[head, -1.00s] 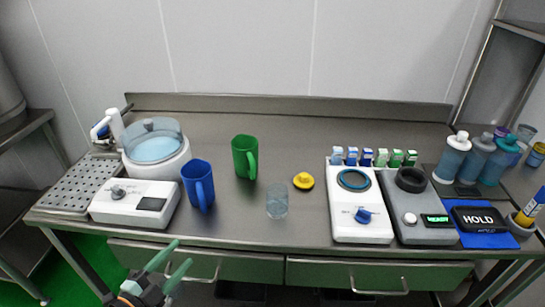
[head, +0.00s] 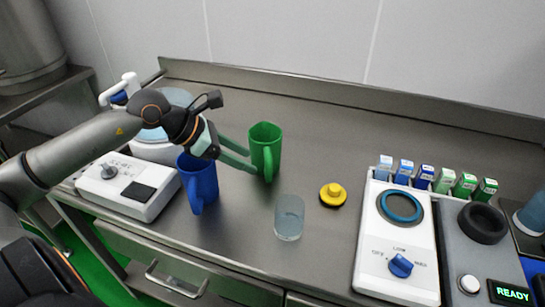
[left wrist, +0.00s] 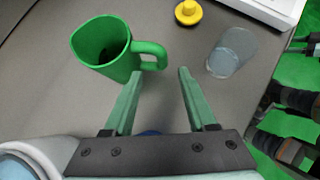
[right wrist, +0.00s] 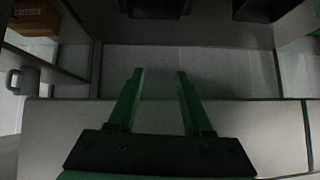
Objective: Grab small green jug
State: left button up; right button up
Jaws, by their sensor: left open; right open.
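The small green jug (head: 265,147) stands upright on the steel counter, its handle toward the front in the head view. In the left wrist view the jug (left wrist: 104,48) is at the upper left, with its handle pointing right toward the space ahead of the fingers. My left gripper (head: 250,160) is open and empty, its green fingers reaching toward the jug from the left, close to the handle. In the left wrist view the left gripper's fingertips (left wrist: 160,72) are just short of the handle. My right gripper (right wrist: 159,72) is open and empty, away from the jug.
A blue jug (head: 199,184) stands just below the left gripper. A clear glass (head: 289,218) and a yellow knobbed piece (head: 332,194) are right of the green jug. A white hotplate device (head: 402,250) stands further right. The counter behind the jug is clear.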

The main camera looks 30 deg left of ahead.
pick_arm(q)
jog(key=shift+p+x, duration=0.75)
jog(key=shift+x, duration=4.95)
jog(key=shift+s+d, duration=0.15)
grip_shut()
jog(key=shift+r, duration=0.1)
